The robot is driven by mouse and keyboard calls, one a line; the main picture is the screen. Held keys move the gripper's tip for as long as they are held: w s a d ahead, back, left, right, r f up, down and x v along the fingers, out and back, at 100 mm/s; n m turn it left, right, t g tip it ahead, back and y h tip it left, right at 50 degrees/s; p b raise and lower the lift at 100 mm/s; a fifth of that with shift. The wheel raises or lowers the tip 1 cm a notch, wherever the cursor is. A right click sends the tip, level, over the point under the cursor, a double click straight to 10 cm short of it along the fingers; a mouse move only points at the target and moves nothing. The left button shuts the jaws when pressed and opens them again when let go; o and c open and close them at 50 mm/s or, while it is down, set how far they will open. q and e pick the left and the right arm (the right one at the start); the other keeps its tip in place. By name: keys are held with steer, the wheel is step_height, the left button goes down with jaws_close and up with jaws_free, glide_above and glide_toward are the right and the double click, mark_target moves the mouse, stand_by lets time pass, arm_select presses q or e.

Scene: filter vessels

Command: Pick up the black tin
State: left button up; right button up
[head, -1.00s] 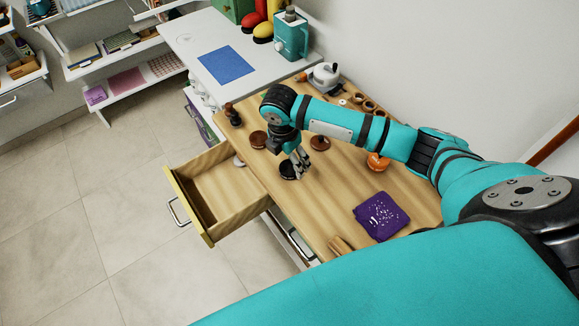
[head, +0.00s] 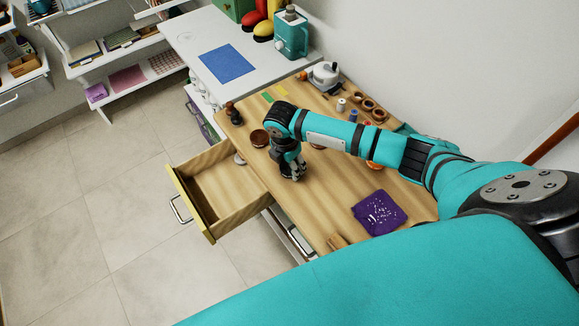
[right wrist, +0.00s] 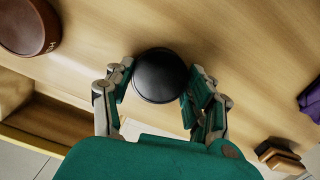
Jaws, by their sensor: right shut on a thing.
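The black tin (right wrist: 160,75) is a round, dark, flat-topped thing on the wooden tabletop in the right wrist view. My right gripper (right wrist: 157,82) has one finger on each side of it and is shut on it. In the head view my right gripper (head: 293,174) points down at the table near the open drawer, and it mostly hides the tin. I cannot tell whether the tin is lifted off the wood. My left gripper is not in view.
A purple cloth (head: 379,213) lies to the right. A brown round tin (right wrist: 28,25) stands near the gripper. Spools and rings (head: 367,104) lie at the back. The wood between gripper and cloth is clear.

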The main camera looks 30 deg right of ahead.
steer(key=shift+r, duration=0.1)
steer(key=c, duration=0.6)
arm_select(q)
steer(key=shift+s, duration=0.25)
arm_select(e)
steer(key=shift+c, duration=0.2)
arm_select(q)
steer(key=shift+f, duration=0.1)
